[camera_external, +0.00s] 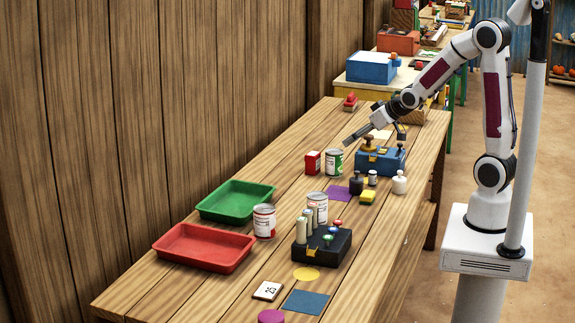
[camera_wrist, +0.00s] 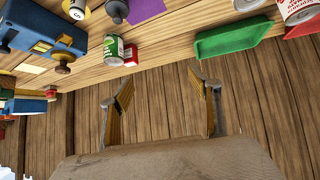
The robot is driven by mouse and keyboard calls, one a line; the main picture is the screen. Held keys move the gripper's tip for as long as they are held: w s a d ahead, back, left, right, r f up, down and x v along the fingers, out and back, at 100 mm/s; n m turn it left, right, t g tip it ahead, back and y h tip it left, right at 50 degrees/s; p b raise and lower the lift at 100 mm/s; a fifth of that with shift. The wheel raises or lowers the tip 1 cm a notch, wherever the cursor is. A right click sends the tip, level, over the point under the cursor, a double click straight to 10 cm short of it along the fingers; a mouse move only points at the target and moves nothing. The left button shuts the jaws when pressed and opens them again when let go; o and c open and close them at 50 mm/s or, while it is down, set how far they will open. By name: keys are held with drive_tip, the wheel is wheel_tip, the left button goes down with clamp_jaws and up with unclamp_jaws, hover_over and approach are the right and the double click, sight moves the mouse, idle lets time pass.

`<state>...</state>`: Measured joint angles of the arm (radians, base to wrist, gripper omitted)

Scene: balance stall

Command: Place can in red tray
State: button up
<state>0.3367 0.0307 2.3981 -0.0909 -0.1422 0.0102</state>
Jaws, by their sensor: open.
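The red tray (camera_external: 203,247) is at the left of the table and looks empty; a corner of it (camera_wrist: 305,27) shows in the wrist view. A red-and-white can (camera_external: 264,221) stands beside the trays, and a similar can (camera_external: 317,207) stands behind the dark block. A green-and-white can (camera_external: 334,162) stands farther back; it also shows in the wrist view (camera_wrist: 113,49). Which can is meant, I cannot tell. My gripper (camera_external: 352,137) is above the table, behind the green-and-white can. In the wrist view its fingers (camera_wrist: 160,84) are apart with nothing between them.
The empty green tray (camera_external: 235,202) is behind the red tray. A red box (camera_external: 312,162) stands left of the green-and-white can. A blue block (camera_external: 380,161) with knobs and dark and white weights (camera_external: 399,182) are to its right. A dark block (camera_external: 321,247) holds several cylinders. The wooden wall borders the table.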

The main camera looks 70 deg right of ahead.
drive_tip(key=s+a+r+n+g+y, duration=0.1)
drive_tip(key=s+a+r, duration=0.1)
drive_tip(key=s+a, duration=0.3)
drive_tip(key=s+a+r+n+g+y, duration=0.1)
drive_tip(key=s+a, duration=0.4)
drive_tip(key=s, duration=0.6)
drive_tip(key=s+a+r+g+y, duration=0.1)
drive_tip(key=s+a+r, duration=0.3)
drive_tip(key=s, duration=0.5)
drive_tip(key=shift+a+n+g, duration=0.4)
drive_tip(key=shift+a, duration=0.7)
drive_tip(key=shift+o, duration=0.6)
